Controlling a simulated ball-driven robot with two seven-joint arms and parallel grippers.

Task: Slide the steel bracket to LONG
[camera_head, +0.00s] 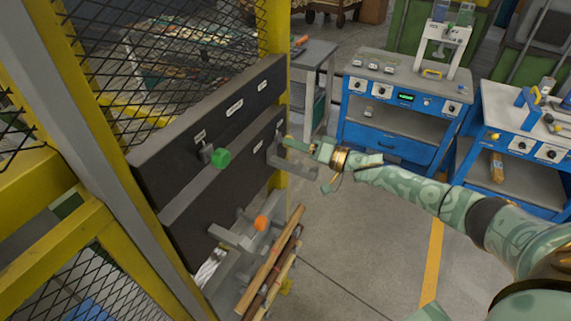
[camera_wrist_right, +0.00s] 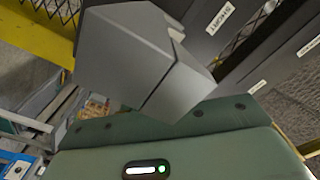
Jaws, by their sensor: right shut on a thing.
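The grey steel bracket (camera_head: 292,167) sits at the right end of the lower dark panel (camera_head: 195,225). In the right wrist view the bracket is a large angular grey block (camera_wrist_right: 130,55) close in front of the camera. My right gripper (camera_head: 287,144) reaches in from the right and is shut on the bracket at the panel's edge. Its fingertips are small and partly hidden there. White labels show on the panels, but their words are too small to read surely in the head view. My left gripper is not in view.
A green knob (camera_head: 220,158) on a lever stands out from the upper panel (camera_head: 170,160). An orange knob (camera_head: 261,223) sits on grey metalwork below, by wooden sticks (camera_head: 268,272). Yellow mesh fencing (camera_head: 115,100) stands left. Blue workbenches (camera_head: 385,125) stand behind; open floor lies right.

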